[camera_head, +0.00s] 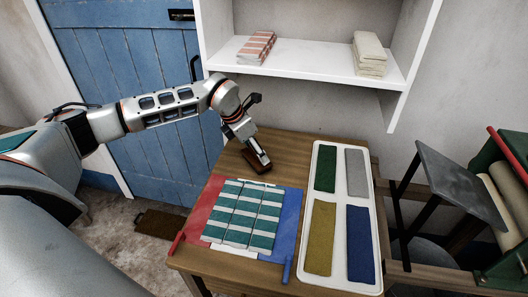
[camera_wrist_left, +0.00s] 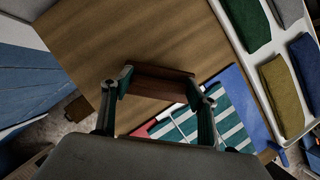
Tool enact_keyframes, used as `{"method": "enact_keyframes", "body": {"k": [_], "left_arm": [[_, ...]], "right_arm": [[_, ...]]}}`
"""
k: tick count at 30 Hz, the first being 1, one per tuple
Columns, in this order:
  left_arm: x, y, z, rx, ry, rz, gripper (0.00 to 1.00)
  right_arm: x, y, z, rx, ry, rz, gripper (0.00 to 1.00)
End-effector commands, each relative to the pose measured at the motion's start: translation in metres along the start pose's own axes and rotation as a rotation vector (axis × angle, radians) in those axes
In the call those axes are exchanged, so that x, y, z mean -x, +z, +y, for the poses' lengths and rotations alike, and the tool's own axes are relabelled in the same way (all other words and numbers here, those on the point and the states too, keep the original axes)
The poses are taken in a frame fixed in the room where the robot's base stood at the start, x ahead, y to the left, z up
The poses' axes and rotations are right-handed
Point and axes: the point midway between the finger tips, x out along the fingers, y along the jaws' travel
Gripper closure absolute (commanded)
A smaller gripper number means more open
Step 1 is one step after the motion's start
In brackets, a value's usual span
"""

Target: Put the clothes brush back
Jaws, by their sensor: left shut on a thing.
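The clothes brush is a reddish-brown wooden block (camera_wrist_left: 158,83) between the fingertips of my left gripper in the left wrist view. In the head view the brush (camera_head: 255,164) shows as a dark brown shape at the back left of the wooden table (camera_head: 290,147). My left gripper (camera_head: 257,155) comes down over the brush and is shut on it; its two fingers (camera_wrist_left: 165,90) clasp the block's ends. I cannot tell whether the brush touches the table top. My right gripper is in neither view.
A striped green-and-white cloth (camera_head: 242,213) lies on a red and blue folding board (camera_head: 287,215) in front. A white tray (camera_head: 319,160) with several folded cloths stands to the right. A white shelf (camera_head: 310,63) with folded cloths is above. A mangle (camera_head: 500,200) stands at far right.

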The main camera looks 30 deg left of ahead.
Motion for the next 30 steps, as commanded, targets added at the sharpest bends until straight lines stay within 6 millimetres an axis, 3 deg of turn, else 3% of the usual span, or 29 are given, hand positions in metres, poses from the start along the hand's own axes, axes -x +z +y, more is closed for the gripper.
{"method": "enact_keyframes", "body": {"k": [9,22,23,24,30], "left_arm": [[-0.032,0.019,-0.001,0.001,-0.002,0.001,0.59],[-0.038,0.018,0.000,0.000,0.000,0.000,0.59],[-0.038,0.018,0.000,0.000,0.000,0.001,0.36],[-0.037,0.018,0.000,0.000,0.000,0.001,0.26],[-0.037,0.018,0.000,0.001,0.000,0.001,0.25]], "right_arm": [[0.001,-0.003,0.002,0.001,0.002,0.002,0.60],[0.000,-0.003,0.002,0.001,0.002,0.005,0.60],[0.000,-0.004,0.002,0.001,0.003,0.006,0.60],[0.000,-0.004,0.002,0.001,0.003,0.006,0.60],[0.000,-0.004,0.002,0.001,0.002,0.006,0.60]]}}
